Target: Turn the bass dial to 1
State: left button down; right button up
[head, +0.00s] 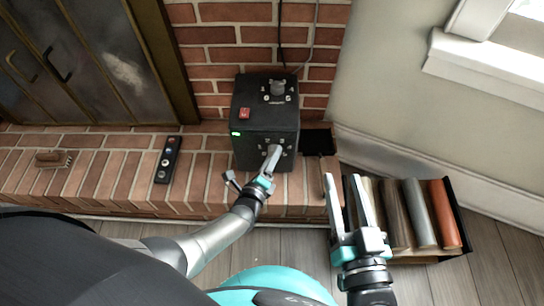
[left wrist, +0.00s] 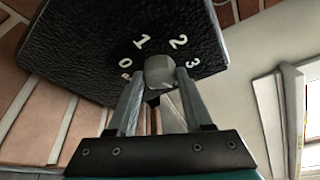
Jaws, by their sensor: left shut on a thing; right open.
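A black speaker box (head: 252,108) stands on the brick hearth. A second view of it is in the left wrist view (left wrist: 90,40). On its front is a grey dial knob (left wrist: 159,70) with white numbers 0, 1, 2 and 3 around it. My left gripper (head: 270,160) is shut on this knob, one finger on each side. The fingers hide part of the dial, and I cannot tell which number the knob points to. Another grey knob (head: 278,87) is on the box's top. My right gripper (head: 346,182) is open and empty, right of the box.
The box also has a red switch (head: 244,113) and a green light (head: 236,134). A black remote (head: 168,160) and a brown brush-like object (head: 53,159) lie on the hearth. Cables run up the brick wall.

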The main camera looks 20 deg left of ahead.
pick_arm(q)
jog(key=shift+a+f+n+t, duration=0.15)
jog(key=shift+n+t, duration=0.25)
jog(key=shift+n, duration=0.6)
pick_arm(e)
jog(key=shift+r, duration=0.15)
pick_arm(q)
jog(key=shift+h, duration=0.3)
jog(key=shift+c, duration=1.5)
grip_release()
jog(key=s+a+r+p, duration=0.1)
jog(key=s+p, duration=0.4)
jog(key=s, duration=1)
jog(key=shift+a+r, duration=0.15)
jog(key=shift+r, duration=0.15)
pick_arm(e)
jog(key=s+d+f+g+h, duration=0.1)
jog(key=d+f+g+h, duration=0.2)
jog(key=d+g, duration=0.5)
jog(key=shift+s+f+n+g+h, duration=0.3)
jog(key=shift+s+h, duration=0.1)
jog(key=shift+h, duration=0.3)
